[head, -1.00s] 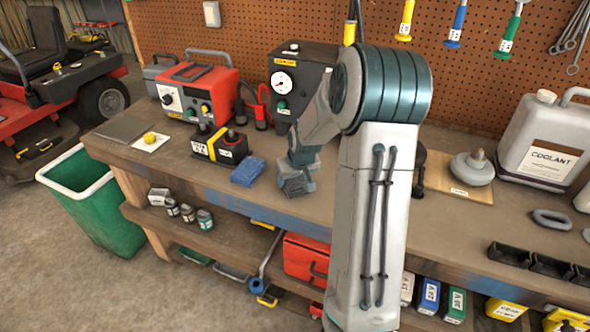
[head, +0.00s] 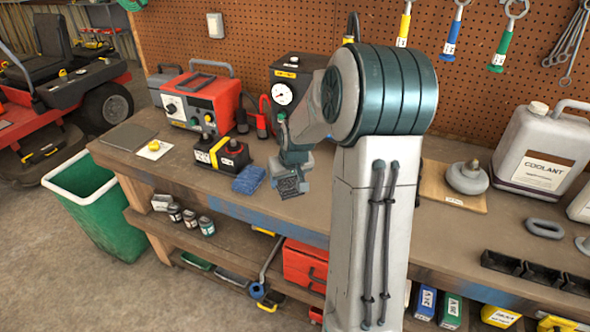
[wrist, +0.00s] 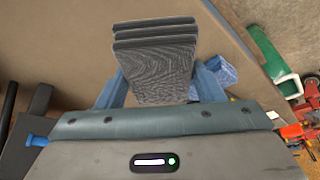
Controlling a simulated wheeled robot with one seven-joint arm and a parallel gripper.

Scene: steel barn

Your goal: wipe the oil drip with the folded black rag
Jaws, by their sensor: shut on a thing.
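My gripper (wrist: 160,84) is shut on the folded black rag (wrist: 155,60), which looks dark grey and layered in the wrist view. The rag sticks out between the two blue fingers. In the head view my gripper (head: 293,170) is low over the front part of the workbench (head: 320,214), with the rag (head: 290,187) beneath it, just right of a blue cloth (head: 249,180). I cannot tell whether the rag touches the bench top. I cannot make out the oil drip in either view; the rag or my arm may hide it.
A black-and-yellow battery (head: 220,154), a red charger (head: 203,101) and a black box with a gauge (head: 287,88) stand behind and left. A green bin (head: 95,205) stands left.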

